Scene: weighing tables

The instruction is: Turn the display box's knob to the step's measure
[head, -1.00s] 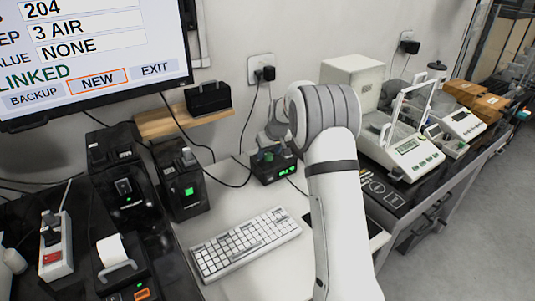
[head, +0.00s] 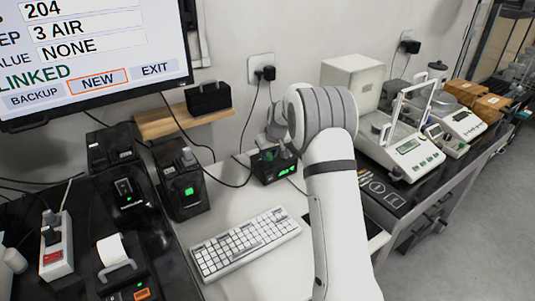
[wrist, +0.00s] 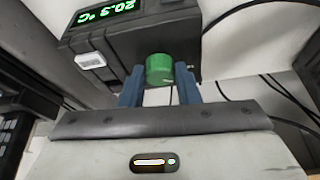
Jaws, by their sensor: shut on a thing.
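The display box (head: 268,172) is a small black box against the wall on the white table, with a green lit display. In the wrist view the display box (wrist: 130,42) shows upside down and its display reads 20.3 °C. Its green knob (wrist: 159,68) sits between the two blue fingers of my gripper (wrist: 160,80), which is shut on it. In the head view my arm hides part of my gripper (head: 267,148) at the box. The monitor (head: 100,60) shows 204, 3 AIR, value NONE and LINKED.
A white keyboard (head: 245,243) lies in front of the box. Black devices (head: 180,180) stand to its left, and a wooden shelf (head: 165,122) is above. A balance (head: 412,155) stands right of my arm. Cables run behind the box.

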